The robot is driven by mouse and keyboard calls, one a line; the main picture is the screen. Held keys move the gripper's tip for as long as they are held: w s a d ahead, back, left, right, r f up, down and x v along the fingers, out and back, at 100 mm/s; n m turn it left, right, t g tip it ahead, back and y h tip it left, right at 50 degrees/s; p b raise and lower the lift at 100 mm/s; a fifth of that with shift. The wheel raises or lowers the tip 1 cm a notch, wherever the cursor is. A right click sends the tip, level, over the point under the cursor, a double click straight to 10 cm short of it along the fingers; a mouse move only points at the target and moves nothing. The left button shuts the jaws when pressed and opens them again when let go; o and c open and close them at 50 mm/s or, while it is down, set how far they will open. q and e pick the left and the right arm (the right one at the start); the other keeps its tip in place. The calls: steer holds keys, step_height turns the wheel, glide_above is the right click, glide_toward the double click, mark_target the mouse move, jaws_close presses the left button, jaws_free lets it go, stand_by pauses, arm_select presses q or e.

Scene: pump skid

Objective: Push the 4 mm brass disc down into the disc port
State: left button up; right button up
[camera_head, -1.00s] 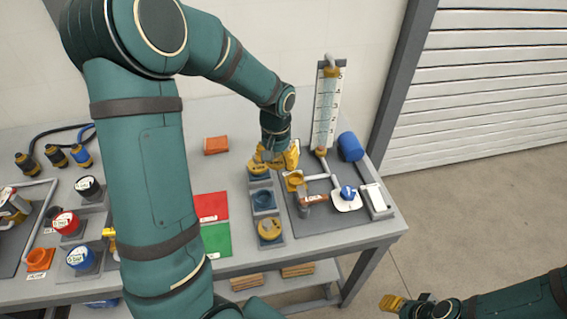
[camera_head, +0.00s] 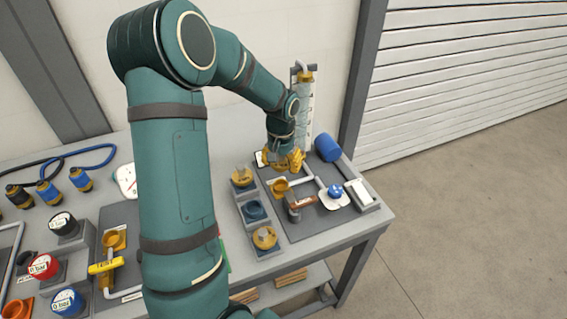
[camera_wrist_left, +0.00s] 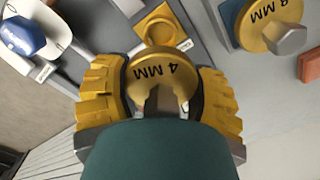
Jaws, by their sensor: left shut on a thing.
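My left gripper (camera_head: 282,160) is shut on the 4 mm brass disc (camera_wrist_left: 150,72); in the wrist view the disc sits between the two yellow fingers, with its "4 MM" lettering showing. The disc port (camera_head: 281,187) is a brass-coloured ring on the dark skid plate, joined to a pale pipe. In the head view it lies just in front of the gripper. The port also shows in the wrist view (camera_wrist_left: 161,27), just beyond the disc, its opening looking empty. The disc appears held above the plate, apart from the port; the exact height cannot be told. My right gripper is out of view.
A grey rack (camera_head: 247,224) left of the port holds two brass discs, with an empty blue seat (camera_head: 254,209) between them. A blue-handled valve (camera_head: 335,192), a copper-coloured lever (camera_head: 300,202), a blue cylinder (camera_head: 328,148) and an upright scaled tube (camera_head: 304,110) stand close by.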

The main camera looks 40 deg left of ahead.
mark_target(282, 188)
arm_select(q)
steer(key=shift+f+b, duration=1.15)
steer(key=shift+f, duration=0.5)
steer(key=shift+f+b, duration=0.7)
steer(key=shift+f, duration=0.3)
steer(key=shift+f+b, duration=1.2)
steer(key=shift+f, duration=0.55)
steer(key=o, duration=1.4)
steer(key=shift+r, duration=0.15)
step_height(282, 188, up, 12)
steer(key=shift+f, duration=0.1)
